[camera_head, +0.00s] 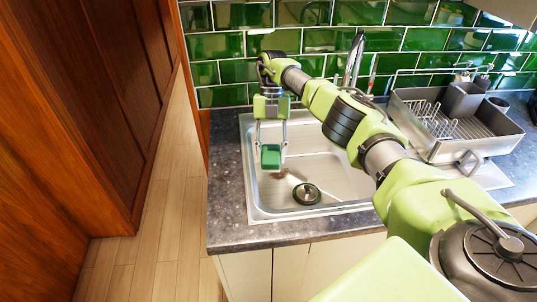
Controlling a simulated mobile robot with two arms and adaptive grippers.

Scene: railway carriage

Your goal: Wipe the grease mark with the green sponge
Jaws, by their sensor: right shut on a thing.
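My right gripper (271,145) points down over the left part of the sink (250,190). It is shut on the green sponge (271,158), which it holds between its fingertips. A small brown grease mark (279,174) shows on the sink's bottom just below and right of the sponge. I cannot tell whether the sponge touches the sink's bottom. My left gripper is not in view.
The round drain (306,194) lies right of the mark. A metal dish rack (458,122) stands on the counter at the right. The tap (353,62) rises behind the sink, partly behind my arm. A wooden cabinet (110,90) is at the left. Green tiles (235,72) cover the back wall.

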